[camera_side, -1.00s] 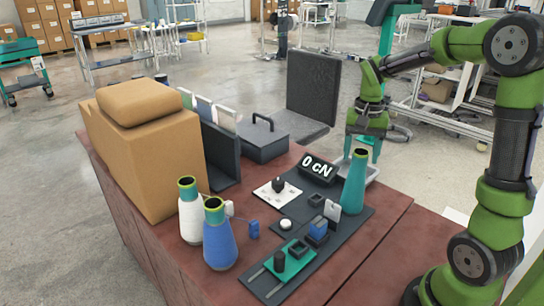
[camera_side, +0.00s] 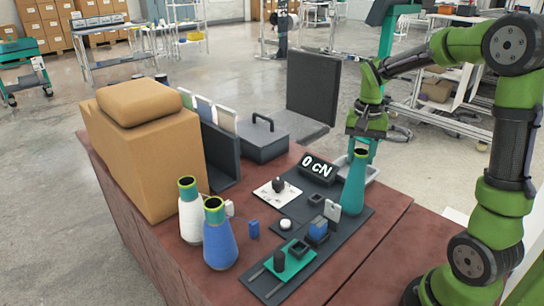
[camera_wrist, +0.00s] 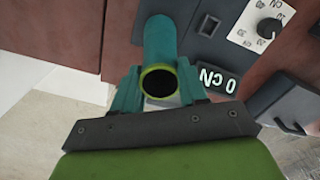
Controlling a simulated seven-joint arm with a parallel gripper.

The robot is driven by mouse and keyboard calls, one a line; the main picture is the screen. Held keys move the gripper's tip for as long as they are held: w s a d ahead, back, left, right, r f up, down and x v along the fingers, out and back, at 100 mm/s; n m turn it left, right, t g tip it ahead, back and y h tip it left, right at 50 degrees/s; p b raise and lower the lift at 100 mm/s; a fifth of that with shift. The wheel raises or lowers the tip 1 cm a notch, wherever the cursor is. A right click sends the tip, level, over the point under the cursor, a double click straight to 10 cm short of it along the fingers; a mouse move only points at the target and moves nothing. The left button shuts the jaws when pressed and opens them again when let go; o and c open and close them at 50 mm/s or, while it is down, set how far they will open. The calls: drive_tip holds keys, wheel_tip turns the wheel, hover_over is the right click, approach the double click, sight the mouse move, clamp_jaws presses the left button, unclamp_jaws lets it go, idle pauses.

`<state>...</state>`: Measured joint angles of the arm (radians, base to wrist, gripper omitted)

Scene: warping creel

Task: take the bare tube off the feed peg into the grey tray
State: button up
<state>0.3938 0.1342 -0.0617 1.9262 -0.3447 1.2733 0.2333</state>
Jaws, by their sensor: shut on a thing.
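The bare tube (camera_side: 353,185) is a tall teal cone with a yellow-green rim and a dark open top. It stands upright at the right end of the dark board in the side view. In the wrist view the tube (camera_wrist: 159,45) runs away from between my jaws, its rim close to the camera. My gripper (camera_side: 361,147) comes down from above and is shut on the tube's upper end, with a teal finger on each side. The feed peg is hidden. The grey tray (camera_side: 373,173) shows partly behind the tube; what is in it cannot be seen.
A white cone (camera_side: 190,215) and a blue cone (camera_side: 219,240) stand at the left. A "0 cN" display (camera_side: 318,168) is close beside the tube, with a small clip stand (camera_side: 332,211) in front. A grey lidded box (camera_side: 263,140) stands farther back. The table's right front is clear.

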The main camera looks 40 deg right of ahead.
drive_tip(key=shift+r, duration=0.7)
wheel_tip(320, 180, up, 14)
idle(1.2)
drive_tip(key=shift+r, duration=1.4)
